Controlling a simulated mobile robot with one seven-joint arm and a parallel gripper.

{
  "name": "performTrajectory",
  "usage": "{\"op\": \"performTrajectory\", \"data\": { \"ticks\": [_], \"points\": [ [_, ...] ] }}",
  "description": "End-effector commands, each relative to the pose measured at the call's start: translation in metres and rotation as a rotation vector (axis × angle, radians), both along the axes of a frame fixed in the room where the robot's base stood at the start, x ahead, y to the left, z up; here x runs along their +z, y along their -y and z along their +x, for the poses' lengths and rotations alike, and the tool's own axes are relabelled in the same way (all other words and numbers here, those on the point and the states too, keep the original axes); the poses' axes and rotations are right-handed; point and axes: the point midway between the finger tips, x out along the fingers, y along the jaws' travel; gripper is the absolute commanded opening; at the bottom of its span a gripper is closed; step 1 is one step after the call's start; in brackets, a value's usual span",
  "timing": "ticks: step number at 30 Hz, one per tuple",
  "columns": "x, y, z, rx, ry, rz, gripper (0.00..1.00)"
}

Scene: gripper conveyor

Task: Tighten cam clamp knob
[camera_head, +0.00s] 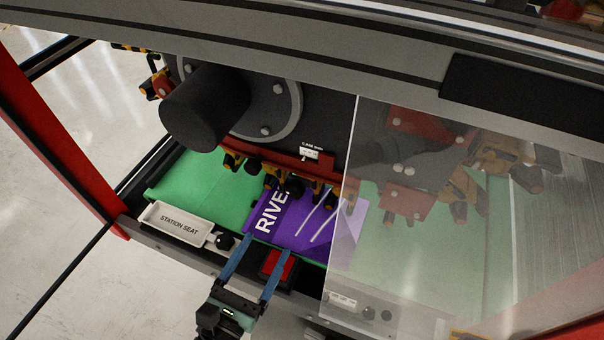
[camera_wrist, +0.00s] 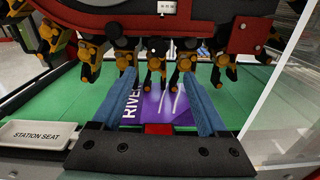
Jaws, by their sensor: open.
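My gripper (camera_head: 265,248) is open, with its two blue fingers apart and nothing held between them; the fingers also show in the wrist view (camera_wrist: 159,78). They reach over the front edge of the machine towards a row of black and orange clamp fingers (camera_wrist: 156,62) under a red bar (camera_head: 262,153). A small white label (camera_head: 310,153), too small to read surely, sits on that bar. A dark round knob-like part (camera_head: 293,187) shows in the row, apart from my fingers. I cannot tell surely which part is the cam clamp knob.
A purple sheet (camera_head: 285,222) marked "RIVE" lies on the green belt (camera_head: 185,182). A "STATION SEAT" tray (camera_head: 176,228) is left of my gripper, a red block (camera_head: 278,266) near its fingers. A large black cylinder (camera_head: 205,107) juts out above. A clear panel (camera_head: 450,220) closes the right side.

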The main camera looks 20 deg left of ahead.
Motion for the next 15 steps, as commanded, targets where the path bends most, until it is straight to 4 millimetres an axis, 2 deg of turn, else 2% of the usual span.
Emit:
{"op": "performTrajectory", "data": {
  "ticks": [2,5,15],
  "points": [
    [-0.003,0.0,-0.001,0.009,0.004,-0.042,0.77],
    [-0.002,0.0,0.01,0.008,0.006,-0.048,0.77],
    [-0.001,0.002,0.079,0.006,0.007,-0.039,0.77]
  ]
}}
